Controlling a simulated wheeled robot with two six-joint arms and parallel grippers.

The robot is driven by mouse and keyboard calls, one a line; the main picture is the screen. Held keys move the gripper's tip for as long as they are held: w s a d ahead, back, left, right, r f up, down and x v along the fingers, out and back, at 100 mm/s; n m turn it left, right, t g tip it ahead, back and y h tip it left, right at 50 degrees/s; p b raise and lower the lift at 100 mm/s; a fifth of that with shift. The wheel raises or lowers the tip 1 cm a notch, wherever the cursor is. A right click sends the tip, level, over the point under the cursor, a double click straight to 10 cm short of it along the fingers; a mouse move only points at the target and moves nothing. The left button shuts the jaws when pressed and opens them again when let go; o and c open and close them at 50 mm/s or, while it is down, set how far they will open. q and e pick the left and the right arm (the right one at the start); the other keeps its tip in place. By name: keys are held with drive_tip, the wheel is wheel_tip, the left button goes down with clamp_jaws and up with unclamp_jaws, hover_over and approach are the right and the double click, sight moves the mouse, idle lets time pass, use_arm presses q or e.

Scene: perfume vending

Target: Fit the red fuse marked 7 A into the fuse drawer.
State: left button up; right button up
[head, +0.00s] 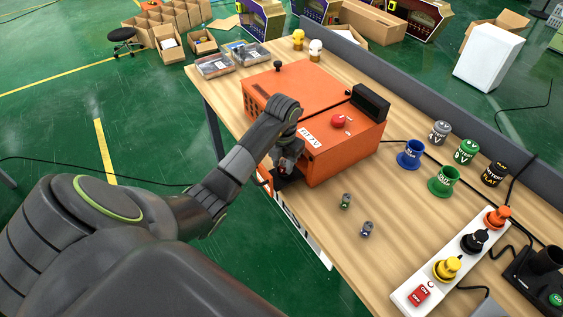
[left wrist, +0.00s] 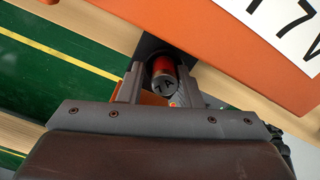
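The red fuse (left wrist: 162,68) is between the fingers of my left gripper (left wrist: 160,92) in the left wrist view. Its dark end cap, marked 7A, faces the camera. Its far end points to a dark recess (left wrist: 150,44) by the orange box; contact there is unclear. In the head view my left gripper (head: 286,172) is at the near left face of the orange box (head: 345,150), pointing down and hiding the fuse. A small orange part (head: 264,178) beside it may be the fuse drawer; the fingers hide most of it. My right gripper is not in view.
A green fuse (head: 346,201) and a grey fuse (head: 367,229) stand on the wooden table right of the gripper. Blue (head: 410,154) and green (head: 443,181) cups, a white power strip (head: 450,262) and cables occupy the right side. The table edge is close to my left arm.

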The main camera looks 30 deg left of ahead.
sight(284, 162)
use_arm(q)
drive_tip(key=shift+s+d+f, duration=0.25)
drive_tip(key=shift+s+f, duration=0.1)
drive_tip(key=shift+f, duration=0.15)
drive_tip(key=shift+w+r+p, duration=0.1)
drive_tip(key=shift+r+p, duration=0.3)
drive_tip(key=shift+p, duration=0.1)
drive_tip(key=shift+w+r, duration=0.15)
drive_tip(key=shift+r, duration=0.2)
drive_tip(key=shift+w+d+r+b, duration=0.1)
drive_tip(key=shift+r+b, duration=0.3)
drive_tip(key=shift+r, duration=0.3)
wheel_tip(284, 162, up, 2)
drive_tip(key=shift+d+r+p, duration=0.1)
drive_tip(key=shift+p, duration=0.65)
wheel_tip(284, 162, up, 8)
drive_tip(key=p, duration=0.8)
drive_tip(key=shift+a+r, duration=0.25)
